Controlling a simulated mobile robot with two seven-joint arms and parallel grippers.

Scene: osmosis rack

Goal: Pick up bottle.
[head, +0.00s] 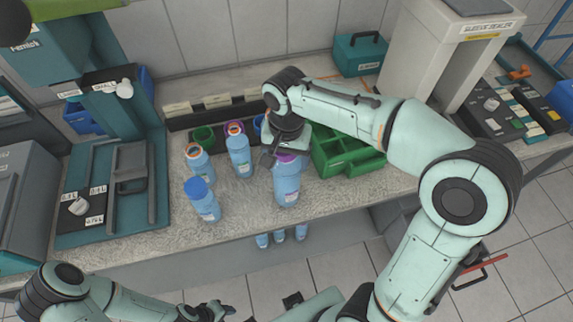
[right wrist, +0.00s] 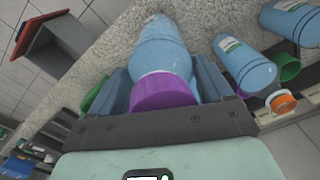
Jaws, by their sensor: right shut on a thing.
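A large blue bottle with a purple cap (head: 287,186) is at the counter's front edge, upright or nearly so. My right gripper (head: 284,155) is shut on it from above, around its upper part. In the right wrist view the bottle's purple cap (right wrist: 164,91) sits between the two fingers, and its body (right wrist: 160,45) extends beyond them. I cannot tell whether its base touches the counter. My left gripper (head: 208,311) is low at the bottom edge, away from the bottles; its fingers are too unclear to read.
Left of the held bottle stand a blue-capped bottle (head: 203,205) and two orange-topped bottles (head: 200,166) (head: 239,160). A green bin (head: 345,160) is close on the right. Several small bottles (head: 280,237) show below the counter edge. Bare counter (head: 150,245) lies front left.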

